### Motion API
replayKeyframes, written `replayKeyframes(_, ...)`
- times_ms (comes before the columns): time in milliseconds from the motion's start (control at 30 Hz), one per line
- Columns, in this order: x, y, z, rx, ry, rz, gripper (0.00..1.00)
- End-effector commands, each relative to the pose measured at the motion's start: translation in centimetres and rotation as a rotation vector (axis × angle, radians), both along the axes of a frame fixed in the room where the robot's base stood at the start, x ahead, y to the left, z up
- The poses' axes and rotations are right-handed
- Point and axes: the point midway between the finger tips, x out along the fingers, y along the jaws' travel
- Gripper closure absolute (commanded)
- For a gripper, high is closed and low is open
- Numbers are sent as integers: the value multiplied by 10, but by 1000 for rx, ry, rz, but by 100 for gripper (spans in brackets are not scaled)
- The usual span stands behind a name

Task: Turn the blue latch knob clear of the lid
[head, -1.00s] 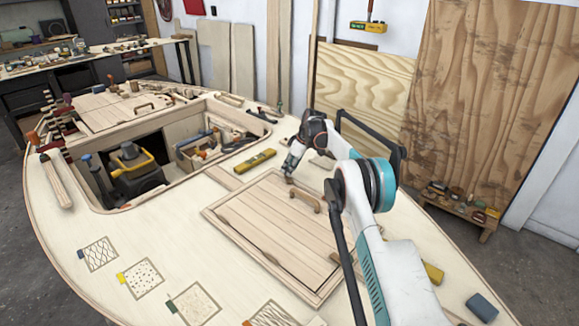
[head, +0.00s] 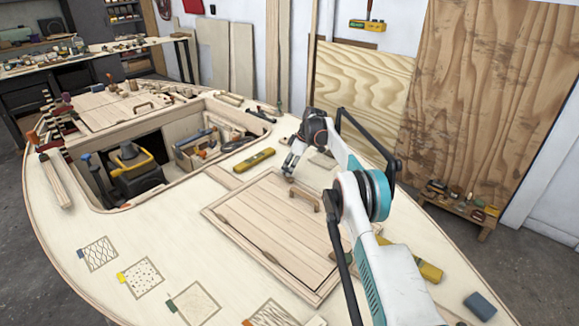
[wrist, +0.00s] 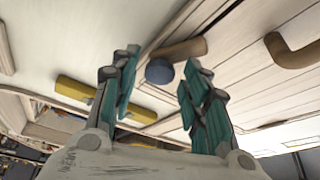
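The blue latch knob (wrist: 159,71) shows in the wrist view, at one end of a brown wooden latch bar (wrist: 183,49). The bar points right, toward the lid's handle; I cannot tell exactly how far it lies over the lid. The planked lid (head: 262,222) lies flat in its frame on the deck, with a wooden handle (head: 304,198) near its far edge. My gripper (wrist: 161,60) is open, its two teal-padded fingers on either side of the knob, with no clear contact. In the head view my gripper (head: 290,168) is at the lid's far corner, and the knob is hard to make out.
A yellow level (head: 255,160) lies on the deck left of my gripper. An open hatch (head: 190,187) with tools is farther left. A yellow object (head: 430,272) and a blue block (head: 480,306) lie at the right. The near-left deck holds several small patterned squares.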

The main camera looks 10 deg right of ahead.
Motion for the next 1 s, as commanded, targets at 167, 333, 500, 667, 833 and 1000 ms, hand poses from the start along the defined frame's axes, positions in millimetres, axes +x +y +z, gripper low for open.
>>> replayKeyframes(167, 0, 0, 0, 0, 0, 0, 52)
replayKeyframes(333, 0, 0, 2, 1, -1, 0, 52)
replayKeyframes(500, -3, -5, 15, 0, 0, -1, 52)
replayKeyframes(667, -8, -15, 42, 0, 1, -2, 52)
replayKeyframes(833, -15, -27, 74, 0, 1, -2, 52)
replayKeyframes(1000, -20, -35, 98, 0, 0, -1, 52)
